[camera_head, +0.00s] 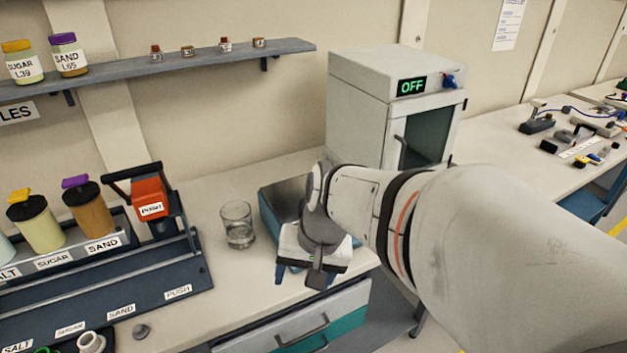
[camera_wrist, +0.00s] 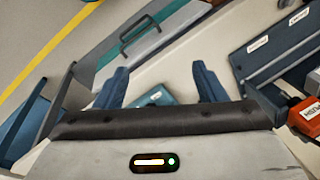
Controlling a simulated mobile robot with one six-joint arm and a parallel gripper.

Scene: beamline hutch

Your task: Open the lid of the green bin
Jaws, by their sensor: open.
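No green bin with a lid can be made out in either view. My gripper (camera_head: 302,272) is over the front part of the bench, above a blue-teal tray (camera_head: 270,215) that it partly hides. In the wrist view my gripper (camera_wrist: 161,78) shows two blue fingers spread apart with nothing between them. A bit of the tray (camera_wrist: 155,97) shows behind the fingers. A drawer front with a grey handle and teal panel (camera_head: 348,322) is below the bench edge; it also shows in the wrist view (camera_wrist: 110,55).
A glass beaker (camera_head: 238,225) stands left of the tray. A labelled rack (camera_head: 150,285) with salt, sugar and sand containers and a red push block (camera_head: 150,198) fills the left. A white cabinet (camera_head: 365,105) reading OFF stands behind. A shelf (camera_head: 150,70) holds jars.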

